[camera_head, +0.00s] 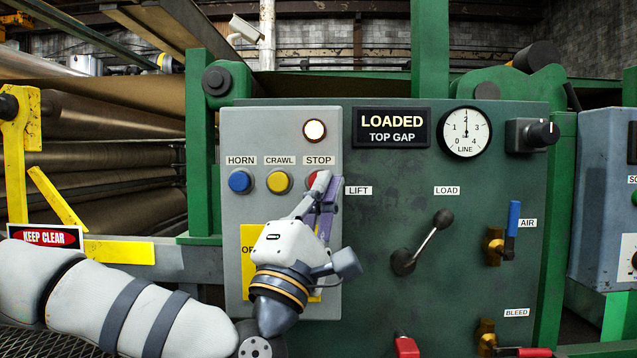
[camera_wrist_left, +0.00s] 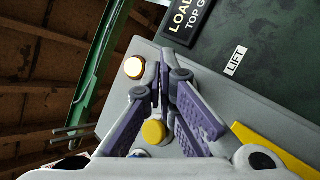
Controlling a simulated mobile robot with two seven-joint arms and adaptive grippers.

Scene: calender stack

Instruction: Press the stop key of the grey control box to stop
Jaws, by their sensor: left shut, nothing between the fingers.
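The grey control box (camera_head: 232,215) stands upright on the green panel. Its red stop key (camera_head: 312,179) sits under the STOP label, right of the yellow crawl key (camera_head: 278,182) and the blue horn key (camera_head: 240,182). My left gripper (camera_head: 324,178) is shut and empty, its fingertips in front of the stop key and covering part of it. I cannot tell whether they touch it. In the left wrist view, the closed purple fingertips (camera_wrist_left: 162,78) hide the stop key; the crawl key (camera_wrist_left: 153,132) shows beyond them. My right gripper is not in view.
A lit lamp (camera_head: 315,130) is above the stop key. The green panel (camera_head: 370,300) carries a LOADED sign (camera_head: 391,127), a LINE gauge (camera_head: 466,132), a load lever (camera_head: 423,243) and an air valve (camera_head: 497,245). Yellow guard parts (camera_head: 20,170) and rollers stand at left.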

